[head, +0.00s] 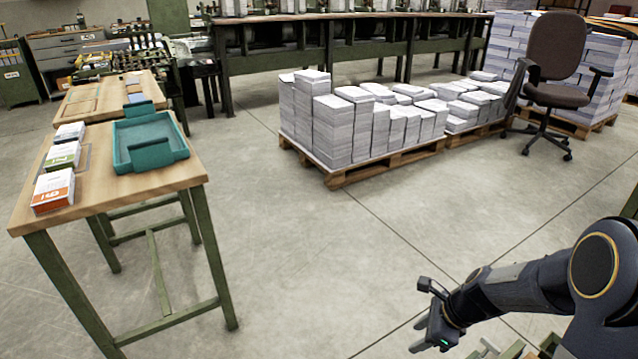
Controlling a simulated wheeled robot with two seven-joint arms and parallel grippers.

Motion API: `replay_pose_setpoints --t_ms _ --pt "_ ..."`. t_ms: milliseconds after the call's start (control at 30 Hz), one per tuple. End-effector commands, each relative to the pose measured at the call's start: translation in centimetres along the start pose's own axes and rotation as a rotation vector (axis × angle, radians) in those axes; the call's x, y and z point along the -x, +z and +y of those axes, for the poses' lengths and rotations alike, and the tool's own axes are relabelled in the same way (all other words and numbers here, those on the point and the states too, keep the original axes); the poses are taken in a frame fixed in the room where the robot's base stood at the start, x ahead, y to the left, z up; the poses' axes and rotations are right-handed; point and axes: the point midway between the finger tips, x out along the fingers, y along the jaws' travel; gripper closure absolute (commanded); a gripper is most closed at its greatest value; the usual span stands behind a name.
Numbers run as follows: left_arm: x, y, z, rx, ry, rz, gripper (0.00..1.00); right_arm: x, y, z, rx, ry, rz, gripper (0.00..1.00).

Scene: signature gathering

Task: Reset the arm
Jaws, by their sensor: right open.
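My right arm (520,285) reaches in from the right edge, low in the head view. Its gripper (420,318) points left over bare concrete floor, with its fingers apart and nothing between them. It is well apart from the table and the pallets. My left gripper is not in view.
A wooden table (120,195) at the left bears a teal tray (150,150) and small stacks of printed sheets (53,190). Paper stacks stand on a wooden pallet (385,166) at the back. A brown office chair (555,60) stands back right. The middle floor is clear.

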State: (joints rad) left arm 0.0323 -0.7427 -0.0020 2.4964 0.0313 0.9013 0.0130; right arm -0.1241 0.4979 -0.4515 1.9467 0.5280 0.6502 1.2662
Motion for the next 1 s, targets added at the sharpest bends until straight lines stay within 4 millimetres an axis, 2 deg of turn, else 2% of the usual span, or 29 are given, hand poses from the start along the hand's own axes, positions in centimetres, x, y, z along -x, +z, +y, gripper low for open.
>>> replay_pose_setpoints --t_ms 33,200,300,400,600,867,900,933,1000 --pt "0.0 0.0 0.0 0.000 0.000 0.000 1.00 2.6 1.0 1.1 0.117 -0.022 -0.043 0.56" --pt "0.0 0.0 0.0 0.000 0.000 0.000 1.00 9.3 3.1 5.8 0.585 -0.098 -0.113 0.56" --pt "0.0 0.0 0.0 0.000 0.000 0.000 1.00 12.4 3.6 9.1 0.870 -0.156 -0.108 0.56" --pt "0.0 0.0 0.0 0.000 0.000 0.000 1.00 14.6 3.5 12.1 1.133 -0.209 -0.068 0.56" --pt "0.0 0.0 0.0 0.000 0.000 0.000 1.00 16.5 2.6 16.3 1.511 -0.268 0.051 0.56" --pt "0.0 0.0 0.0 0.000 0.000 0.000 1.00 17.1 1.0 19.9 1.851 -0.284 0.234 0.56" --pt "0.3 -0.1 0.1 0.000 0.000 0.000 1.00 17.5 0.9 20.2 1.890 -0.280 0.260 0.56" --pt "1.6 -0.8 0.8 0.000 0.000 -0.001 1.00 18.9 1.7 20.1 1.882 -0.277 0.250 0.56" --pt "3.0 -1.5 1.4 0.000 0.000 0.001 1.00 20.3 2.4 20.0 1.879 -0.276 0.246 0.56"
